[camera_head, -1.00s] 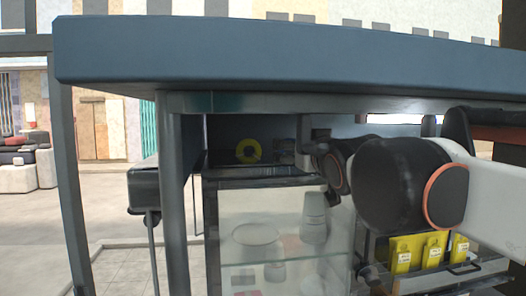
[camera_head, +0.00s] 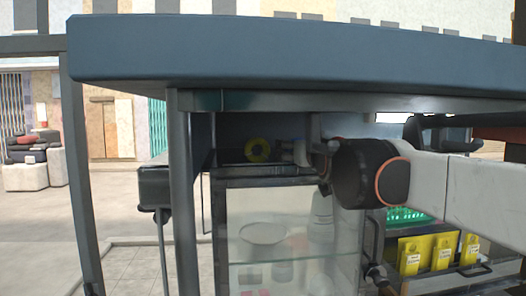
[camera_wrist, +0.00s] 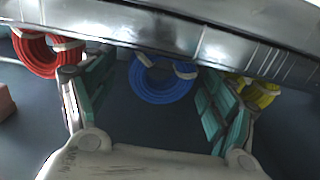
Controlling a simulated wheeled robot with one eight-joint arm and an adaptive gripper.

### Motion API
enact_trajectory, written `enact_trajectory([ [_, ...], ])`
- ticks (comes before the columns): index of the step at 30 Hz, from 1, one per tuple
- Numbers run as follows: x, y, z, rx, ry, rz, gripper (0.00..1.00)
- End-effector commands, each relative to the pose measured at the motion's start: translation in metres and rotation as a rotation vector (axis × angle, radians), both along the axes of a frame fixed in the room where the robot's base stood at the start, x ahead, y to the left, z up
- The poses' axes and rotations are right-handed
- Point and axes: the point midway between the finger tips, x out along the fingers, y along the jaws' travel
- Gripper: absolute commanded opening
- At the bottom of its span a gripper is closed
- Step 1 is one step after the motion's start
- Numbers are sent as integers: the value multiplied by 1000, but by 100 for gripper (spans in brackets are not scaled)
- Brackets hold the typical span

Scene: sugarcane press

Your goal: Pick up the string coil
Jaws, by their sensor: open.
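Three string coils show in the wrist view: a red coil (camera_wrist: 48,52) at the left, a blue coil (camera_wrist: 160,82) in the middle and a yellow coil (camera_wrist: 262,94) at the right. Each has a pale band around it. My gripper (camera_wrist: 153,74) is open, and the blue coil lies between its teal-padded fingers, which do not close on it. The right finger partly hides the yellow coil. In the head view the yellow coil (camera_head: 258,150) sits on the dark shelf above the glass case, left of my gripper, whose fingers are hard to make out there.
A shiny metal bar (camera_wrist: 200,42) crosses close above the coils in the wrist view. In the head view the thick blue-grey counter top (camera_head: 290,55) overhangs the shelf. A glass case (camera_head: 270,230) stands below, with yellow packets (camera_head: 442,250) at the right.

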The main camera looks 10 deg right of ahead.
Motion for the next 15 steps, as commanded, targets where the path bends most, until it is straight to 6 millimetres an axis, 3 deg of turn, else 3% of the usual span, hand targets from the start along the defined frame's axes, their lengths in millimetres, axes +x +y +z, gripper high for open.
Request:
enact_trajectory([
  [5, 0, 0, 0, 0, 0, 0, 79],
  [11, 0, 0, 0, 0, 0, 0, 36],
  [15, 0, 0, 0, 0, 0, 0, 36],
])
